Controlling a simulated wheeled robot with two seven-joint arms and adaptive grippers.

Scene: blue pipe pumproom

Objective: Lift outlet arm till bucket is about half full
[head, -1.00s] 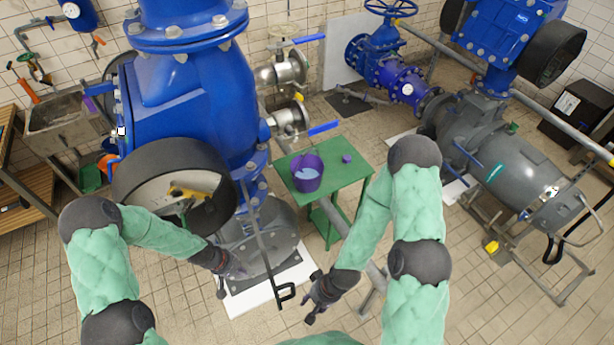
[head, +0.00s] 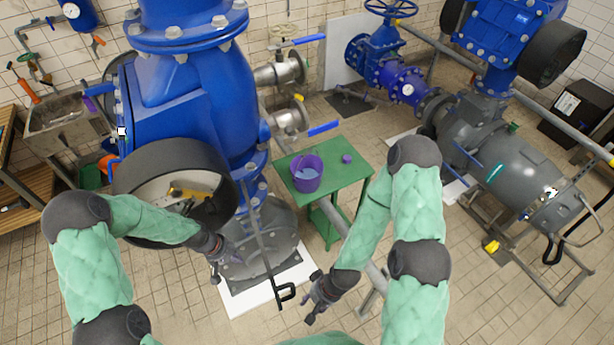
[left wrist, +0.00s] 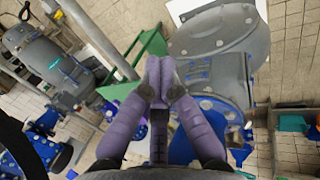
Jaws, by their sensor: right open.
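The purple bucket (head: 306,180) stands upright on a green table (head: 340,185). A pale blue patch shows inside it; the fill level is hard to judge. Beside it, two metal valves with blue lever arms, an upper one (head: 308,39) and a lower one (head: 323,129), stick out of the blue pump body. A long dark rod with a loop handle (head: 286,293) hangs in front of the pump. I cannot tell which is the outlet arm. My left gripper (head: 219,266) is left of the rod, apart from it; its fingertips (left wrist: 160,72) meet, empty. My right gripper (head: 312,308) is open and empty, right of the loop handle.
The large blue pump (head: 190,100) with a round black-rimmed opening (head: 172,190) stands close to my left arm. A grey pump (head: 515,170) on a frame is at the right. A sink (head: 65,115) is at the far left.

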